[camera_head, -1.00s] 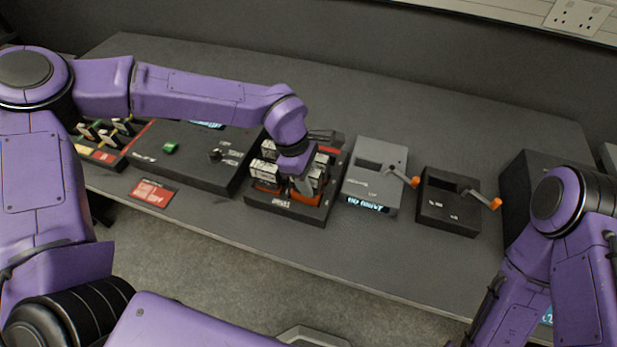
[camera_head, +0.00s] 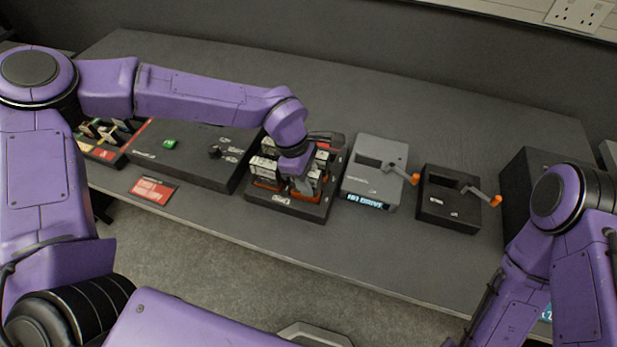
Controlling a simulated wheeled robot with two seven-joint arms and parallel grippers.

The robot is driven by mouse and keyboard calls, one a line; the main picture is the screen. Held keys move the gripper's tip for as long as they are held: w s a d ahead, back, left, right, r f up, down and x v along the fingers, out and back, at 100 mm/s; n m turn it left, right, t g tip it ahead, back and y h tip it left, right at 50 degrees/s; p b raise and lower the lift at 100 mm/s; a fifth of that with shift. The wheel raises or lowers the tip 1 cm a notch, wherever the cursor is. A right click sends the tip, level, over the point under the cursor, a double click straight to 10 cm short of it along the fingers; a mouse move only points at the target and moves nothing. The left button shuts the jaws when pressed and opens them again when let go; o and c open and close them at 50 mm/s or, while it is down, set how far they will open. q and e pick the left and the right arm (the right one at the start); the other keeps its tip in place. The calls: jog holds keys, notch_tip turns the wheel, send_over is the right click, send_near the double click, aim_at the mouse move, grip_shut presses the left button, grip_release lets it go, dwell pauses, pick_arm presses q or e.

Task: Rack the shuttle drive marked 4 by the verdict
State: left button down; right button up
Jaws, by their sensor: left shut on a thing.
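Several shuttle drives (camera_head: 264,170), with white and orange-red faces, stand in a black rack (camera_head: 283,207) at the middle of the table. My left gripper (camera_head: 303,188) points down into this rack and is shut on one of the drives, which it mostly hides. I cannot read the number on that drive.
A wide black box (camera_head: 190,155) with a green button and a knob stands left of the rack. A red card (camera_head: 153,190) lies in front of it. A small holder (camera_head: 100,148) with coloured labels is at far left. A black device (camera_head: 447,200) with an orange-tipped lever stands right.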

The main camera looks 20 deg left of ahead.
aim_at(312, 173)
pick_arm(q)
jog(key=shift+f, duration=0.45)
jog(key=shift+c, duration=1.8)
grip_release()
notch_tip(312, 173, up, 8)
jog(key=p, duration=0.8)
jog(key=shift+f, duration=0.25)
